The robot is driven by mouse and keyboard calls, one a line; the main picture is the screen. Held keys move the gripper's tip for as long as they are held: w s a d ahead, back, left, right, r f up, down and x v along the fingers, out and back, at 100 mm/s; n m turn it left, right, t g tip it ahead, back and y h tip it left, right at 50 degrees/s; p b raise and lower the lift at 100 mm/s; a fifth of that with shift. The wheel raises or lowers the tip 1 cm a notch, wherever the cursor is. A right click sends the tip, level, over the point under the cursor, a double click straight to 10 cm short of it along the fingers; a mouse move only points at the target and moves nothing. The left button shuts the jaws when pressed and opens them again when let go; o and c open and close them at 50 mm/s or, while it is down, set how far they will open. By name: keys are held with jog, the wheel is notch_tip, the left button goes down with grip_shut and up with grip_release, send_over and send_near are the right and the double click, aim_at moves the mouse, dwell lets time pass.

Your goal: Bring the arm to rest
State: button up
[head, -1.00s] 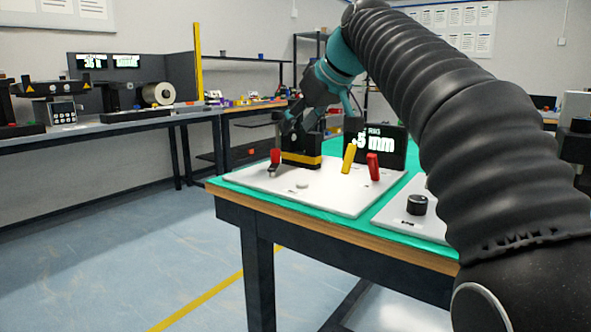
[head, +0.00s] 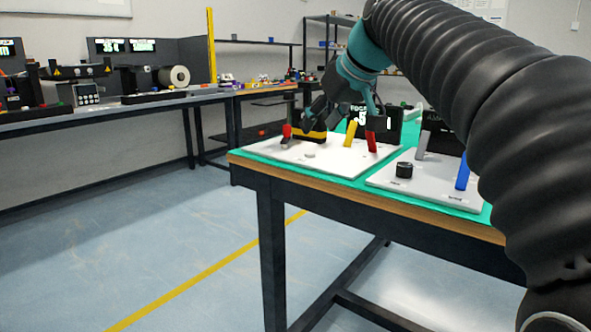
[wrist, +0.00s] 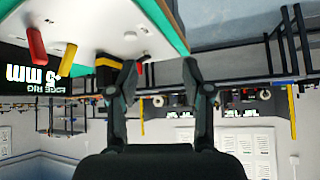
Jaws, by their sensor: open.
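My gripper (head: 343,106) is at the end of my black ribbed arm, above or in front of a white board (head: 345,168) on the green-topped table. In the wrist view, which looks upside down, my gripper (wrist: 160,70) has its two dark fingers wide apart with nothing between them. Beyond the fingers lie the floor and the far benches. In the head view the fingers partly hide the black and yellow block (head: 308,136) and the display. Whether they touch anything there I cannot tell.
The board carries a yellow lever (head: 350,133) and a red lever (head: 371,141). A display (wrist: 38,78) reading "EDGE RIG" stands behind. A second board (head: 425,185) has a black knob (head: 404,169) and a blue lever (head: 462,173). The floor (head: 150,255) at left is clear.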

jog(key=s+d+f+m+h+p, duration=0.2)
jog(key=s+d+f, duration=0.3)
jog(key=s+f, duration=0.7)
jog(key=s+d+f+m+g+h+p, duration=0.1)
jog(key=s+d+f+m+p, duration=0.3)
jog(key=s+f, duration=0.8)
jog(key=s+d+h, duration=0.1)
jog(key=s+d, duration=0.1)
jog(key=s, duration=0.1)
jog(key=shift+s+f+g+p, duration=0.3)
jog(key=shift+f, duration=0.1)
jog(key=shift+a, duration=0.1)
jog(key=shift+c, duration=0.4)
